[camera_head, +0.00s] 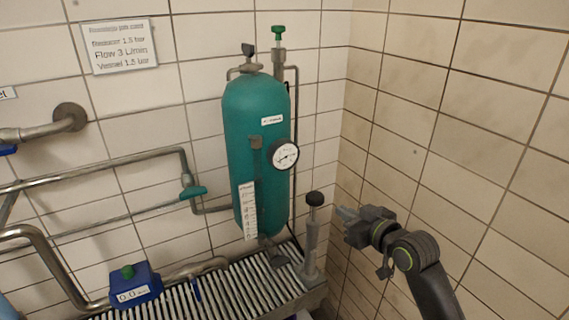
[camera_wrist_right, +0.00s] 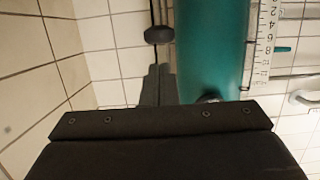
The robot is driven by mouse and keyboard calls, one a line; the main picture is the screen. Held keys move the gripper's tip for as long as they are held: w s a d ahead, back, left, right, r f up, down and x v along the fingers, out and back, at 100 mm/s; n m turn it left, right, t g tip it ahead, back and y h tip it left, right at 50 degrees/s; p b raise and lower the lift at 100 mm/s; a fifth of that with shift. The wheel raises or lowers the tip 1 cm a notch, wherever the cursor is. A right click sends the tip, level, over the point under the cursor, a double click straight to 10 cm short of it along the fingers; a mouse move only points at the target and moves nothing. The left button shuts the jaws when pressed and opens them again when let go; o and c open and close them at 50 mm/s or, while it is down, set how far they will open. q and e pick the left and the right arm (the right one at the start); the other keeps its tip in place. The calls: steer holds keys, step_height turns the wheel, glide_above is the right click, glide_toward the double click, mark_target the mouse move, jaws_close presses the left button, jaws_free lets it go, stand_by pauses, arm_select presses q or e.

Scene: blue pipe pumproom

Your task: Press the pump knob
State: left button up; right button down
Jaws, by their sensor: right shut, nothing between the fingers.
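The pump knob (camera_head: 315,198) is a black round knob on top of an upright grey pump cylinder (camera_head: 311,240), right of the teal vessel. In the right wrist view the knob (camera_wrist_right: 158,35) shows beyond my fingertips. My right gripper (camera_head: 345,213) is shut and empty. It is just right of the knob at about its height in the head view, with a small gap between them. In the wrist view its fingers (camera_wrist_right: 158,85) point toward the knob. My left gripper is not in view.
The teal vessel (camera_head: 255,150) with a round gauge (camera_head: 285,155) stands left of the pump. A slatted grate (camera_head: 235,290) lies below. A blue box with a green button (camera_head: 133,284) is at the lower left. A tiled wall (camera_head: 440,110) bounds the right.

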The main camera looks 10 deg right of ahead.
steer(key=r, duration=0.5)
steer(key=shift+w+a+r+b, duration=0.1)
steer(key=shift+w+r+b, duration=0.25)
steer(key=p, duration=0.2)
glide_above(320, 199)
step_height(320, 199, down, 2)
step_height(320, 199, down, 3)
steer(key=shift+f+p, duration=0.1)
steer(key=shift+p, duration=0.5)
steer(key=shift+f, duration=0.6)
steer(key=shift+f, duration=0.1)
